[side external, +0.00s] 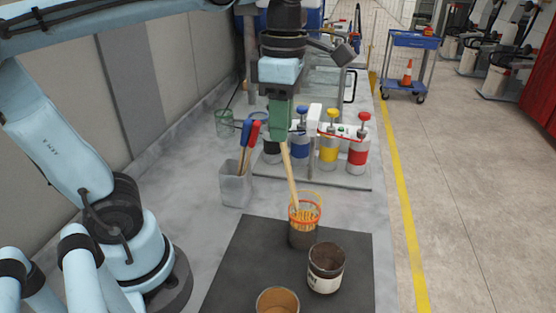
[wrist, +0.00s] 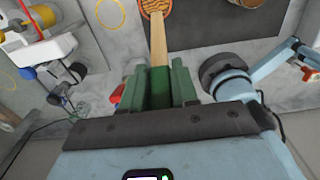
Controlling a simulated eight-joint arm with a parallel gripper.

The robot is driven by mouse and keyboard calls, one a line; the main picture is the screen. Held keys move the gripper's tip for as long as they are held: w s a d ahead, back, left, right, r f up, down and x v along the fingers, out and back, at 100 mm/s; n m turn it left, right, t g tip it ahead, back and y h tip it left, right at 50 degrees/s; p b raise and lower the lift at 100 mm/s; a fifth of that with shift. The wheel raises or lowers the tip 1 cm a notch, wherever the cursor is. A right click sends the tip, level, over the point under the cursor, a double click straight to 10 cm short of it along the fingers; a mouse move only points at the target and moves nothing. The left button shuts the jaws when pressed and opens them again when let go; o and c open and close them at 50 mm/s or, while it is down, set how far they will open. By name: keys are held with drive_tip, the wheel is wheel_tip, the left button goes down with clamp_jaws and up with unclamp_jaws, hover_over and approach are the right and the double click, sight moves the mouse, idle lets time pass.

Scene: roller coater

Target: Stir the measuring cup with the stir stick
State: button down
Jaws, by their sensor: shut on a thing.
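My gripper (side external: 281,135) points down with its green fingers shut on the upper end of the wooden stir stick (side external: 290,175). The stick slants down and slightly right, and its lower end reaches into the mouth of the measuring cup (side external: 303,233). The cup has orange markings, an orange rim and a dark lower part, and stands upright on the dark mat. The stick's tip is hard to make out among the markings. In the wrist view the stick (wrist: 158,48) runs from between the fingers (wrist: 160,75) up to the cup (wrist: 155,7), cut off at the top edge.
A dark-filled can (side external: 325,280) and a brown-topped can (side external: 277,301) stand on the mat (side external: 245,255) in front of the cup. A holder (side external: 235,188) with red and blue-handled tools stands left. Several pump bottles (side external: 328,150) stand behind. The mat's left part is clear.

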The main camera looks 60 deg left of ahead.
sight(290, 167)
drive_tip(key=shift+w+d+f, duration=0.2)
drive_tip(key=shift+f, duration=1.1)
drive_tip(key=shift+w+d+f, duration=0.15)
drive_tip(key=shift+d+f, duration=0.05)
drive_tip(key=shift+f, duration=1.1)
drive_tip(key=shift+w+d+f, duration=0.2)
drive_tip(key=shift+f, duration=1.1)
